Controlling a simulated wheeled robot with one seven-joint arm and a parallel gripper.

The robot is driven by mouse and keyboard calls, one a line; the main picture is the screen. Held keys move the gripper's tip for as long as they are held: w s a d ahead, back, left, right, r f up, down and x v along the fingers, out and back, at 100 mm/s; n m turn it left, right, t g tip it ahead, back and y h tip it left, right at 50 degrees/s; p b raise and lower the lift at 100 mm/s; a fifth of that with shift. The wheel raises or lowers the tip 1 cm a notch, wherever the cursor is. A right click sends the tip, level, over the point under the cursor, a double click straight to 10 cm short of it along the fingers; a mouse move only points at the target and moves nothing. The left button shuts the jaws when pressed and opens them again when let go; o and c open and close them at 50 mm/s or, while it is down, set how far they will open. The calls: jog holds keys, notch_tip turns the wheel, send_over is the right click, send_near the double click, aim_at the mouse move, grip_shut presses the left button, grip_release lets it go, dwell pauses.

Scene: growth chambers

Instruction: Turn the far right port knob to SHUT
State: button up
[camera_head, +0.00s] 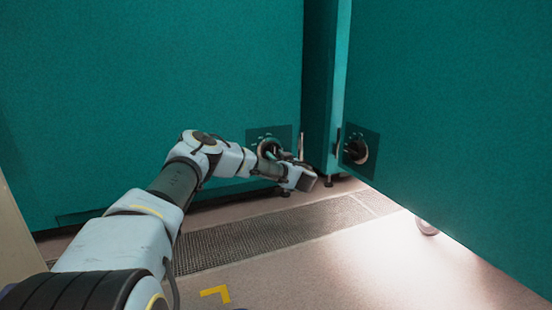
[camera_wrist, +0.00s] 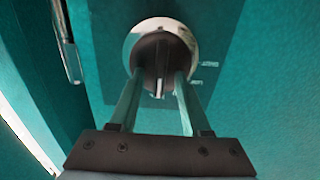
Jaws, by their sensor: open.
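A dark round port knob (camera_head: 268,148) with a pale ring sits on a dark square plate low on the rear teal chamber, at the middle of the head view. My gripper (camera_head: 276,155) is at this knob, partly covering it. In the wrist view the knob (camera_wrist: 160,58) has a raised grip bar with a white mark pointing down in the picture. My open gripper (camera_wrist: 158,88) has one finger on each side of the bar; I cannot tell whether they touch it. A second similar knob (camera_head: 357,150) is on the right chamber.
The rear chamber (camera_head: 150,80) and right chamber (camera_head: 460,110) meet near a narrow gap. A thin upright handle (camera_head: 301,145) stands just right of the rear knob. A floor grate (camera_head: 260,235) and a yellow floor mark (camera_head: 215,292) lie below. The floor ahead is clear.

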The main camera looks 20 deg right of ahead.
jog(key=shift+c, duration=0.3)
grip_shut()
